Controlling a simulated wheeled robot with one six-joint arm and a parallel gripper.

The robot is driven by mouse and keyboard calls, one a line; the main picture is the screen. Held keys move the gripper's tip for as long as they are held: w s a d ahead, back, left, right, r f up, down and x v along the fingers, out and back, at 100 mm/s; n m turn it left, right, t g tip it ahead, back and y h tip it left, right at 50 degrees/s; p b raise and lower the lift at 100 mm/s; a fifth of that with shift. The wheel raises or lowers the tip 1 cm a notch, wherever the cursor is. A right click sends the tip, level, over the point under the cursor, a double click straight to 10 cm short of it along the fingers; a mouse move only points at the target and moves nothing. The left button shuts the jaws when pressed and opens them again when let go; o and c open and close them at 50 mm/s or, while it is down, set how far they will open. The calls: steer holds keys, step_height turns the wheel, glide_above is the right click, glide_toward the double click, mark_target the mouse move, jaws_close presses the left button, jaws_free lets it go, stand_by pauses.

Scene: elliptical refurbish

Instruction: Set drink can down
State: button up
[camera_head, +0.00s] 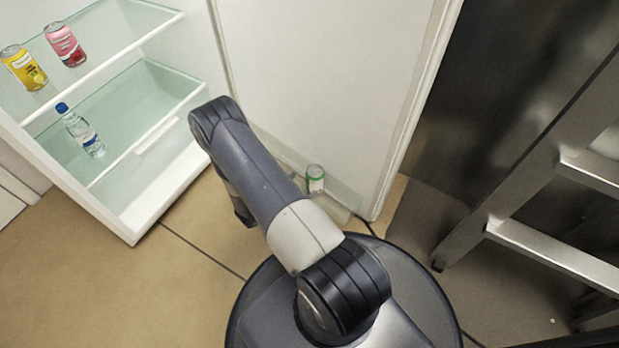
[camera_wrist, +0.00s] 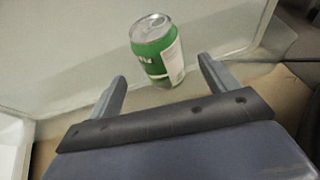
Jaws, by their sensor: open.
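A green drink can (camera_wrist: 157,50) with a white label panel and a silver top stands upright in the wrist view, just beyond my fingertips. In the head view the same green can (camera_head: 315,178) stands low against the open fridge door, in its bottom door shelf. My gripper (camera_wrist: 162,82) is open, with a finger on either side below the can, and nothing is held between the fingers. The can looks apart from both fingers. In the head view my arm hides the gripper's fingers.
The open fridge (camera_head: 150,205) at left holds a yellow can (camera_head: 23,68), a pink can (camera_head: 66,45) and a water bottle (camera_head: 80,130) on its shelves. The fridge door (camera_head: 330,80) stands open behind the arm. A metal ladder-like frame (camera_head: 540,250) stands at right. Tiled floor is clear at lower left.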

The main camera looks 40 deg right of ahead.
steer(key=shift+p+v, duration=0.55)
steer(key=shift+v, duration=1.75)
